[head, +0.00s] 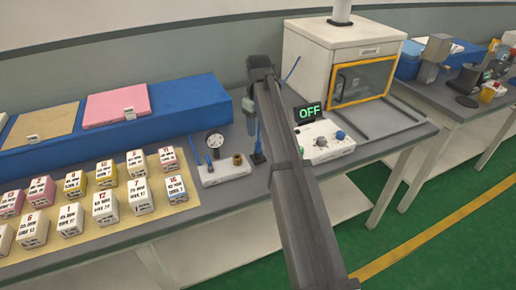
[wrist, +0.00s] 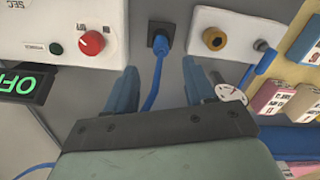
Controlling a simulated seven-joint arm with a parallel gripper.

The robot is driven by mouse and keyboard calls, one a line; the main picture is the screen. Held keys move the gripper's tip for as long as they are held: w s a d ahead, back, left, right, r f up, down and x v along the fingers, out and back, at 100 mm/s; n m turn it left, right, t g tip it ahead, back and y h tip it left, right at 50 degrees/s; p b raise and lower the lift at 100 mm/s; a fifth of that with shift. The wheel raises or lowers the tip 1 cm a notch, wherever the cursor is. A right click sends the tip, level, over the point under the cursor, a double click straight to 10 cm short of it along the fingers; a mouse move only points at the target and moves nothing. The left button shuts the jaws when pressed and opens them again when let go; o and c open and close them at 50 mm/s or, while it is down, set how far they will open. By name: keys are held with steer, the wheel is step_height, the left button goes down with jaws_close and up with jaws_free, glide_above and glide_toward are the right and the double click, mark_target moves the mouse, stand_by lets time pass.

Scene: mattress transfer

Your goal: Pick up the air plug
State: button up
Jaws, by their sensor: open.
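The blue air plug (wrist: 161,44) stands in a small black holder (wrist: 152,28), with a blue hose running from it toward my gripper in the wrist view. In the head view the plug (head: 257,147) and black holder (head: 258,158) are just left of my arm. My gripper (wrist: 161,80) is open and empty; its two blue fingers are either side of the hose in the picture, with the plug beyond the tips. I cannot tell the height gap. In the head view my arm partly hides the gripper.
A white box (head: 232,172) with a brass port (wrist: 215,38) and a gauge (head: 214,141) stands left of the holder. A white control box (head: 327,150) with an OFF display (head: 308,113) is at right. Numbered blocks (head: 134,196) fill the left bench.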

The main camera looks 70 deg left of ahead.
mark_target(258, 142)
step_height(258, 142, down, 8)
steer(key=shift+s+d+f, duration=0.1)
jaws_close()
stand_by(0.9)
